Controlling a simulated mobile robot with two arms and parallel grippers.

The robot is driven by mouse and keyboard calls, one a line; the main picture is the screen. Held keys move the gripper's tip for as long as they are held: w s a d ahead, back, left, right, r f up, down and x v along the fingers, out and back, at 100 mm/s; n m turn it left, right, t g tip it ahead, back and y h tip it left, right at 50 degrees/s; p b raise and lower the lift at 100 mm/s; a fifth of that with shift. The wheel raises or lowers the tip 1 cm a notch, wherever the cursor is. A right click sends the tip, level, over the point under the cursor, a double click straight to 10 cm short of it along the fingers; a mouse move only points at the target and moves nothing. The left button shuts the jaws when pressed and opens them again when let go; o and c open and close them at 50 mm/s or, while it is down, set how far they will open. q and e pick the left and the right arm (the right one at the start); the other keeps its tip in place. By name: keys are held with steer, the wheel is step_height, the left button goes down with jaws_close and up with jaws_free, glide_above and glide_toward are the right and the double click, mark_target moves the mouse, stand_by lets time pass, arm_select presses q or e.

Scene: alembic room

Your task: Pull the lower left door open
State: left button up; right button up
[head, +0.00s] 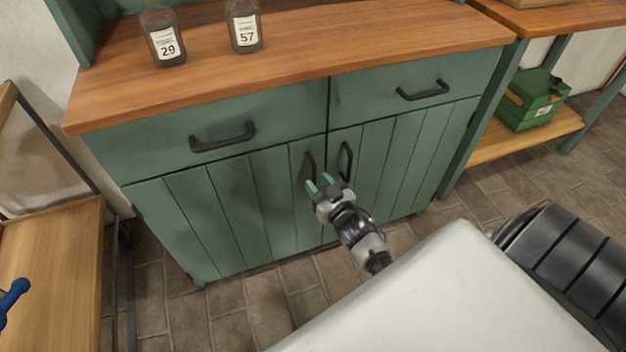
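The green cabinet has a lower left door (232,213) with vertical planks and a dark upright handle (310,166) near its right edge. The door looks shut. The lower right door (400,152) also looks shut, with its handle (346,161) beside the left one. My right gripper (320,183) is in front of the lower left door, its greenish fingertips just below and close to the left door's handle. The fingers look apart, with nothing seen between them. I cannot tell whether they touch the handle. My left gripper is not in view.
Two drawers with dark handles (223,137) (422,90) sit above the doors. Bottles labelled 29 (167,42) and 57 (246,32) stand on the wooden top. A wooden cart (50,270) stands at left, a green crate (531,100) on a shelf at right. Brick floor lies before the cabinet.

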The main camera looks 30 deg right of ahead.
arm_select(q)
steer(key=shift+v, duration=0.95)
arm_select(e)
steer(key=shift+w, duration=1.3)
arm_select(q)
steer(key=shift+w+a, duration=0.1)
arm_select(e)
jaws_close()
